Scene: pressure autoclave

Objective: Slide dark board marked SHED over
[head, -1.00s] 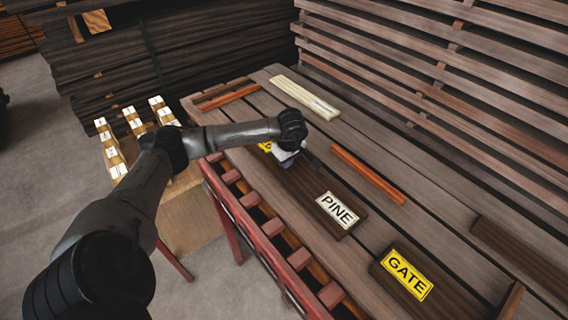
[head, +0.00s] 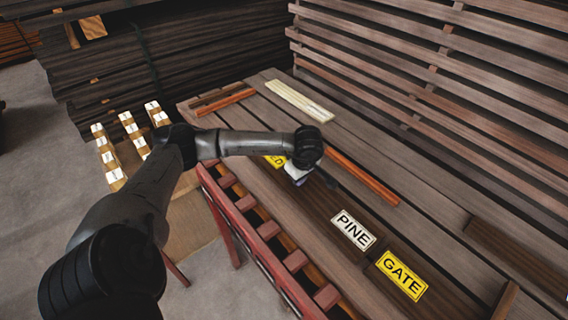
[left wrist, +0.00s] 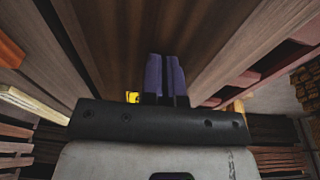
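The dark board (head: 315,197) lies on the slatted table top. It carries a white PINE label (head: 353,230) near its front end and a yellow label (head: 273,161) farther back, where only the last letters, ED, show beside my arm. My left gripper (head: 298,181) is low over the board between the two labels. In the left wrist view its purple fingers (left wrist: 165,78) are close together with nothing visible between them. The dark board surface (left wrist: 150,25) fills the view beyond the fingertips; contact cannot be told. My right gripper is not in view.
A dark board with a yellow GATE label (head: 402,275) lies just past the PINE end. An orange strip (head: 362,177) and pale strips (head: 299,100) lie on the table. A red roller rail (head: 265,240) runs along the near edge. Stacked planks (head: 450,90) stand behind.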

